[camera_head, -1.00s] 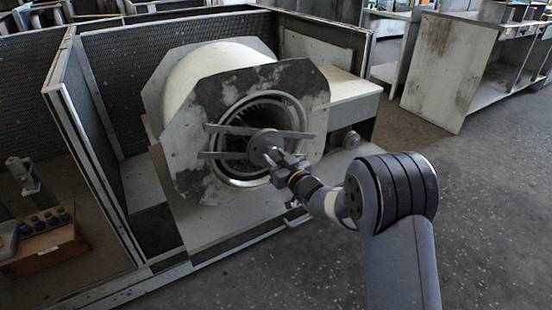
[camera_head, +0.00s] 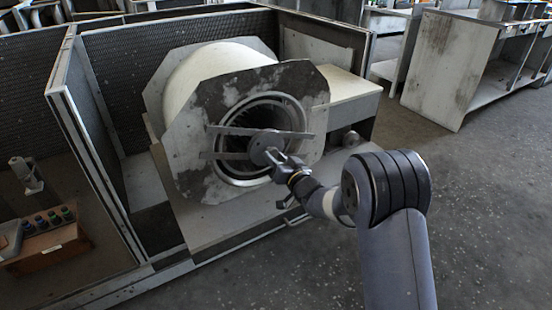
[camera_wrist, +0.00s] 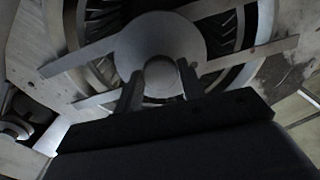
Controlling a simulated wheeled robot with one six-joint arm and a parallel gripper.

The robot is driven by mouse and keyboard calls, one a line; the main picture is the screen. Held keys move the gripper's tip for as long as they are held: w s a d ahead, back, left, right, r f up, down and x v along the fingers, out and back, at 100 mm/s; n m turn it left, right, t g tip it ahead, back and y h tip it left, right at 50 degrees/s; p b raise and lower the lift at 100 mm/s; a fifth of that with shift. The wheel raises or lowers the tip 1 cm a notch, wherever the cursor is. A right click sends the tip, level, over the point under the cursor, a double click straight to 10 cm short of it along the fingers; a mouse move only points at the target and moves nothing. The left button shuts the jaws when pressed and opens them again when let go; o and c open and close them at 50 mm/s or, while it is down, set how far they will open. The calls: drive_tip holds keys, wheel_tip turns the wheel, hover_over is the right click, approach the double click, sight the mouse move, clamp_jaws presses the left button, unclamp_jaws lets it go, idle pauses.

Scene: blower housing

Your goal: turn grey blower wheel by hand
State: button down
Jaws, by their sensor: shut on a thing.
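The grey blower wheel (camera_head: 262,143) sits inside the round opening of the blower housing (camera_head: 212,92). Its dark vanes show behind the flat round centre plate, and two straight flat bars cross the opening. In the wrist view the centre plate (camera_wrist: 150,36) lies straight ahead, with a small round hub (camera_wrist: 162,76) standing out from it. My gripper (camera_head: 274,158) is in front of the wheel's centre. In the wrist view its two fingers (camera_wrist: 160,84) stand on either side of the hub and are shut on it. The lower part of the wheel is hidden by my gripper.
Mesh partition panels (camera_head: 97,95) enclose the housing at the left and back. A box with knobs (camera_head: 46,238) stands on a bench at lower left. A worn cabinet (camera_head: 450,62) stands at the right. The floor (camera_head: 480,215) at front right is clear.

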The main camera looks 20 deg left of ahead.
drive_tip(key=c, duration=0.9)
unclamp_jaws()
drive_tip(key=p+v, duration=0.1)
drive_tip(key=v, duration=1)
drive_tip(key=shift+p, duration=0.35)
drive_tip(key=shift+w+a, duration=0.1)
drive_tip(key=shift+a, duration=0.05)
drive_tip(key=w+a+n+b, duration=0.1)
drive_tip(key=w+a+b, duration=0.1)
drive_tip(key=w+a, duration=0.5)
drive_tip(key=shift+a, duration=0.55)
